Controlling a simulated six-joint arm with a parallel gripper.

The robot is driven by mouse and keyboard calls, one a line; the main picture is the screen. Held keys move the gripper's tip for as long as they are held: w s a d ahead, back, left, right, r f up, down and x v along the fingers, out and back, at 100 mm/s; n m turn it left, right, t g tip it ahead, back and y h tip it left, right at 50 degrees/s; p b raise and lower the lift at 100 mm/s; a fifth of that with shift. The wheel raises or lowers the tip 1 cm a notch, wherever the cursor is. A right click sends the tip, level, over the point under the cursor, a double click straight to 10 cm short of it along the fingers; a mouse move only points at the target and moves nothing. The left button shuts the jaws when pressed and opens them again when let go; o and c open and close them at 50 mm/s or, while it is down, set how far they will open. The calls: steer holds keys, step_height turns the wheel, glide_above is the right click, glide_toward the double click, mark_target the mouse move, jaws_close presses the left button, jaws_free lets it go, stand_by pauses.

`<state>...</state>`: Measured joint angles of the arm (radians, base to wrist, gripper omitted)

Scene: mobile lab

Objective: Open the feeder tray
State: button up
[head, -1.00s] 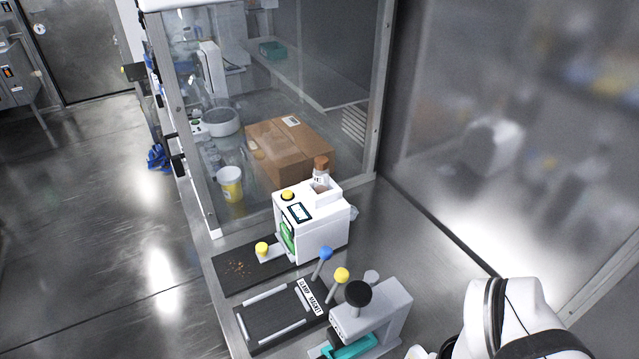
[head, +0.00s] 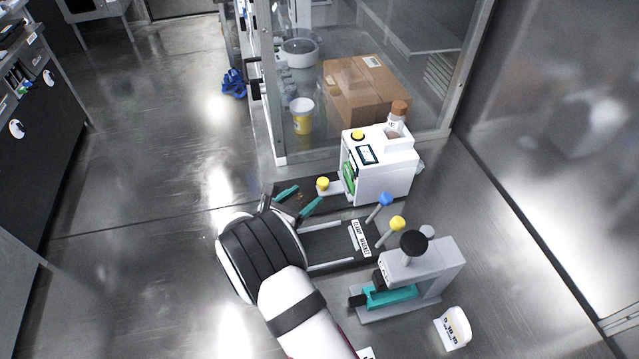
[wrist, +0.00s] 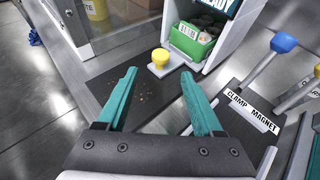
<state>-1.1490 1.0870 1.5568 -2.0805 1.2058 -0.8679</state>
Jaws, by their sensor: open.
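The feeder is a white box (head: 388,170) with a screen and a yellow button on top. A yellow knob (head: 323,184) stands on a small light plate at the feeder's front, low down; it also shows in the wrist view (wrist: 160,57). Behind it, a green bin (wrist: 190,40) with dark round contents sits in the feeder's opening. My gripper (head: 298,199), with teal fingers, is open and empty over the dark mat. In the wrist view my gripper (wrist: 158,76) points at the knob, which lies just beyond the fingertips, roughly midway between them, and apart from them.
Right of my gripper, the clamp magnet fixture (head: 345,240) has a blue-knobbed lever (head: 386,199) and a yellow-knobbed lever (head: 398,223). A grey press (head: 425,268) stands nearer. Brown crumbs (wrist: 140,97) lie on the dark mat (wrist: 108,85). A glass enclosure (head: 290,60) rises behind.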

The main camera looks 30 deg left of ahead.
mark_target(320, 185)
steer(key=x, duration=0.7)
steer(key=shift+c, duration=0.3)
jaws_close()
steer(key=shift+d, duration=0.1)
stand_by(0.8)
